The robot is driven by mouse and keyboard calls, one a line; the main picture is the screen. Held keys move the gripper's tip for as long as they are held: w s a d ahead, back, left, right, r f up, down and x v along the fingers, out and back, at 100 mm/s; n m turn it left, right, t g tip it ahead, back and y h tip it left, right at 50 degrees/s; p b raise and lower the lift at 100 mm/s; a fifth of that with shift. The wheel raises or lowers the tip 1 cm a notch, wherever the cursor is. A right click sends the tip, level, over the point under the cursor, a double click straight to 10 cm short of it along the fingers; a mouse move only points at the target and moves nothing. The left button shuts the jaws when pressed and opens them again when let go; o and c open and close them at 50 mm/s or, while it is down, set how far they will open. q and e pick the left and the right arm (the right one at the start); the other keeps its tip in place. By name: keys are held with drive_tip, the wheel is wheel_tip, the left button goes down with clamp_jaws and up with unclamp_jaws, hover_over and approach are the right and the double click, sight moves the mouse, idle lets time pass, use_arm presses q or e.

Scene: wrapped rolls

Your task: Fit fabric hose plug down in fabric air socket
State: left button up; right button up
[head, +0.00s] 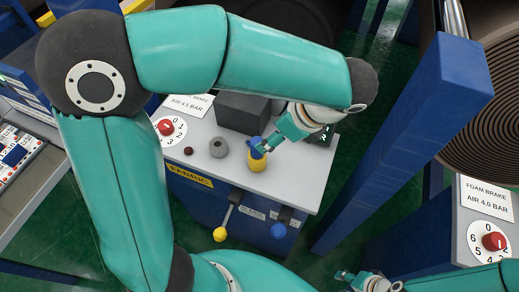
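A yellow, round piece with a blue top (257,164), which looks like the hose plug, stands upright over the grey panel top. A grey round fitting with a dark hole (218,147), which looks like the air socket, is on the panel to its left, apart from it. My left gripper (262,146) reaches in from the right, its fingertips at the blue top. The fingers overlap the blue part, so their grip is unclear. My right gripper (347,276) is low at the bottom edge, away from the panel, with nothing visible in it.
A dark box (243,112) stands behind the fitting. A red dial (167,128) and a small dark red button (188,151) are at the left. A blue post (420,130) rises at the right.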

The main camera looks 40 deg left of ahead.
sight(257, 152)
use_arm(q)
drive_tip(key=x, duration=0.5)
drive_tip(key=shift+f, duration=0.1)
drive_tip(key=x, duration=0.4)
drive_tip(key=shift+w+d+f, duration=0.15)
drive_tip(key=shift+w+f, duration=0.2)
drive_tip(key=shift+a+f, duration=0.25)
drive_tip(key=shift+f, duration=0.15)
clamp_jaws()
